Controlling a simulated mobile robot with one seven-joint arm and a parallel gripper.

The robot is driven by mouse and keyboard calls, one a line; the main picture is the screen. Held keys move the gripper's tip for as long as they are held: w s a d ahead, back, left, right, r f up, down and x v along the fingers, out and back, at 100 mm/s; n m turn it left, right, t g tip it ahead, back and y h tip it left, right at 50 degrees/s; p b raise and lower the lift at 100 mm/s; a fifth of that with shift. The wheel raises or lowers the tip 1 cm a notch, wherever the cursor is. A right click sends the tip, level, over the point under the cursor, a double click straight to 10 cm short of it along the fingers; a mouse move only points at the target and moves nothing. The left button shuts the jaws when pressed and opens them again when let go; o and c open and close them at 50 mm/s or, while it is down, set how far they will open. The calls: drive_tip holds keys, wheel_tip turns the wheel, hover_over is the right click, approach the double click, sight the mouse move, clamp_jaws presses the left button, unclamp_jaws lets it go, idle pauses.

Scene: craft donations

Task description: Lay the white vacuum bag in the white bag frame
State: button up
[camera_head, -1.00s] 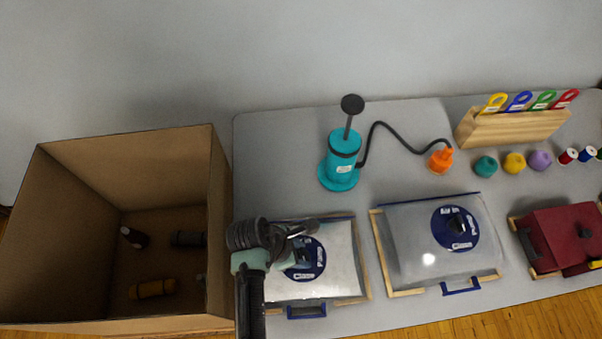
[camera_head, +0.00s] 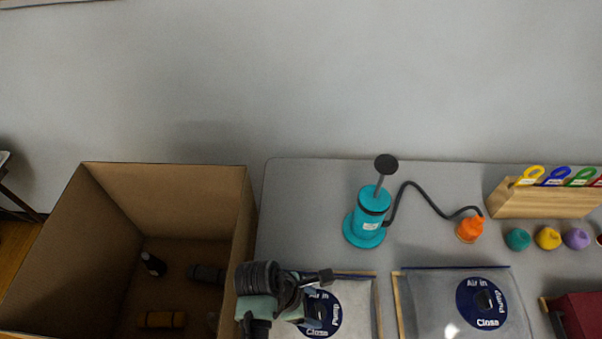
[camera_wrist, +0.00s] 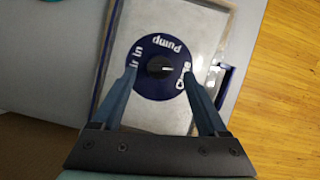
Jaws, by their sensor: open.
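The white vacuum bag (camera_head: 352,300) lies flat on the table, with a round blue dial reading "Air in", "Pump" and "Close". It also shows in the wrist view (camera_wrist: 205,30). The white bag frame (camera_head: 378,312) shows as a wooden strip along the bag's right side; its near part is out of the head view. The bag appears to lie within the frame, but I cannot tell how it is seated. My gripper (camera_wrist: 160,75) is open and empty above the bag, its fingers on either side of the dial. My arm hides the bag's left part in the head view.
A second, greyer bag (camera_head: 432,310) lies to the right. A teal pump (camera_head: 369,218) with a black hose and orange nozzle (camera_head: 469,229) stands behind. A deep cardboard box (camera_head: 170,190) holding several items adjoins the table's left. The back left table is clear.

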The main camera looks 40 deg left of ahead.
drive_tip(key=v, duration=0.8)
drive_tip(key=shift+r, duration=0.25)
drive_tip(key=w+r+m+t+y, duration=0.3)
drive_tip(key=w+r+m+t, duration=0.25)
drive_tip(key=w+r, duration=0.65)
drive_tip(key=w+r+m+t+y, duration=0.2)
drive_tip(key=w+r+m+t, duration=0.45)
drive_tip(key=r, duration=1.05)
drive_tip(key=d+r+m+t, duration=0.3)
drive_tip(key=d+r+m, duration=0.1)
drive_tip(key=r, duration=0.7)
drive_tip(key=d+r+m+t, duration=0.3)
drive_tip(key=d+r+m, duration=0.2)
drive_tip(key=r, duration=0.7)
drive_tip(key=s+d+r+m+t, duration=0.2)
drive_tip(key=s+r+m+t, duration=0.1)
drive_tip(key=s+r, duration=0.2)
drive_tip(key=s+d+r+m+t+h, duration=0.1)
drive_tip(key=s+d+r+m+t, duration=0.1)
drive_tip(key=s+r, duration=0.3)
wheel_tip(320, 180, up, 4)
drive_tip(key=shift+d+r+m+t+h, duration=0.1)
drive_tip(key=shift+d+m+t+h, duration=0.25)
drive_tip(key=shift+d+t, duration=0.3)
